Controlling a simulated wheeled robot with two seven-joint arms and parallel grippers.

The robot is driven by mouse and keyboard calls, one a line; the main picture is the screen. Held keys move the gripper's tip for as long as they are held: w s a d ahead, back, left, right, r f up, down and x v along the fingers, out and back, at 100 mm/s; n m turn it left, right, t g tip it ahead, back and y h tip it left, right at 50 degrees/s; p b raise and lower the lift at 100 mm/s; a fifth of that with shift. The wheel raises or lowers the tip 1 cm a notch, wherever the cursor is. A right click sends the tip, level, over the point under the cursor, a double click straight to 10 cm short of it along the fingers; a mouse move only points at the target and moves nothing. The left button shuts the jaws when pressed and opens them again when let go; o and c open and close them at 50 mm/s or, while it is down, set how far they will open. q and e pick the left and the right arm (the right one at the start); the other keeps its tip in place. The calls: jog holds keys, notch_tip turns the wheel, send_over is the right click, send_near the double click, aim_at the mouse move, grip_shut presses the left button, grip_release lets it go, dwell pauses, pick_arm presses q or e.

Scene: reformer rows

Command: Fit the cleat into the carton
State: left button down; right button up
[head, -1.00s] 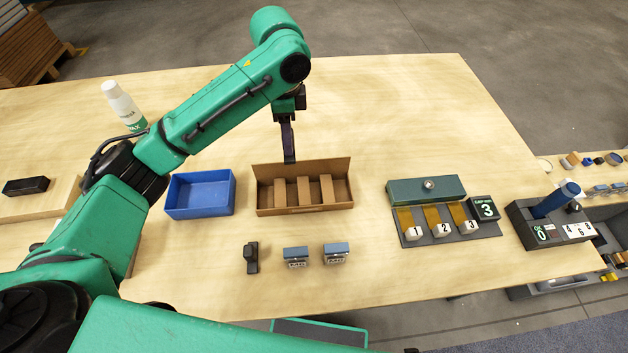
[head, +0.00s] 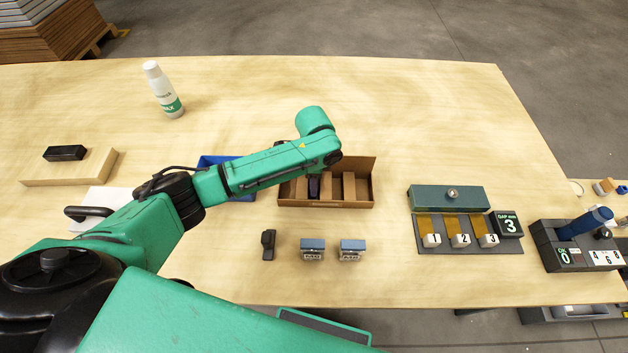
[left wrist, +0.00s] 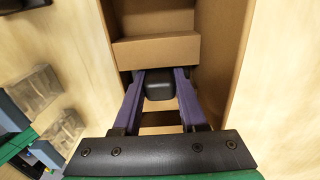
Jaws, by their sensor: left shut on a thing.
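The brown carton (head: 345,204) stands open on the table, with upright cardboard dividers inside. It also fills the left wrist view (left wrist: 232,50). My left gripper (head: 314,188) reaches down into it from above. In the left wrist view, its purple fingers (left wrist: 160,84) are shut on a small dark block, which I take for the cleat (left wrist: 160,90). The block is between two dividers; I cannot tell whether it touches the carton floor. In the head view the arm and fingers hide it. My right gripper is not in view.
A blue bin (head: 215,160) is partly behind my arm. A black piece (head: 268,245) and two blue-topped blocks (head: 312,246) (head: 352,247) stand in front of the carton. A numbered fixture (head: 450,200) is to the right. A white bottle (head: 163,90) stands far left. The table behind the carton is clear.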

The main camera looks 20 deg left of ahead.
pick_arm(q)
jog(key=shift+c, duration=2.2)
grip_release()
notch_tip(320, 180, up, 12)
jog(key=shift+b, duration=0.35)
